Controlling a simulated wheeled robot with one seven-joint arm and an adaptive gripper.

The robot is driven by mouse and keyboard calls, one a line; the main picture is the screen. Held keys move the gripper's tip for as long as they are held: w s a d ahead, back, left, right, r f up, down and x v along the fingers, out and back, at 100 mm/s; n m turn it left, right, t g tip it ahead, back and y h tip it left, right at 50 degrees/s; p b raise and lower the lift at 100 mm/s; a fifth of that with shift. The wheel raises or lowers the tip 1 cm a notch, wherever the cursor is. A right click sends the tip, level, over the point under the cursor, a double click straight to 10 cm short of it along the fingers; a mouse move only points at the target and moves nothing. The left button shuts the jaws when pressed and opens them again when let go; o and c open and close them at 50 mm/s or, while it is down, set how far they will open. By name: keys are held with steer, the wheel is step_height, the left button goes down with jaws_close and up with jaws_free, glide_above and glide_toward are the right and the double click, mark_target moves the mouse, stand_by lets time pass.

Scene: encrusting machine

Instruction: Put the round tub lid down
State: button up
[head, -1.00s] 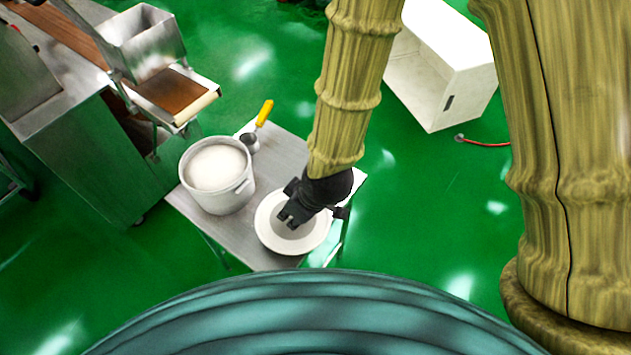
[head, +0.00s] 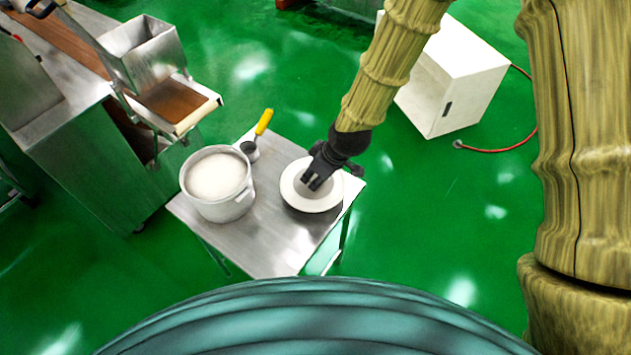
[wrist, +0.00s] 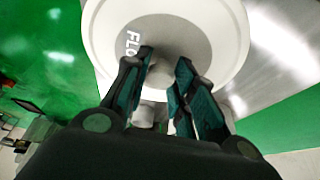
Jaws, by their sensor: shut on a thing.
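The round tub lid (head: 318,206) is a white disc with a grey centre, over the right part of the metal table (head: 262,248). I cannot tell whether the lid touches the table. The round tub (head: 222,207) stands open at the table's left, filled with white powder.
A metal scoop with a yellow handle (head: 263,122) stands behind the tub. A steel machine with a hopper (head: 143,48) is at the left. A white cabinet (head: 455,75) and a red hose (head: 505,147) are on the green floor behind. The table's front middle is clear.

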steer(key=shift+f, duration=1.6)
steer(key=o, duration=1)
steer(key=shift+f, duration=0.1)
steer(key=shift+v, duration=6.15)
steer(key=shift+a, duration=0.1)
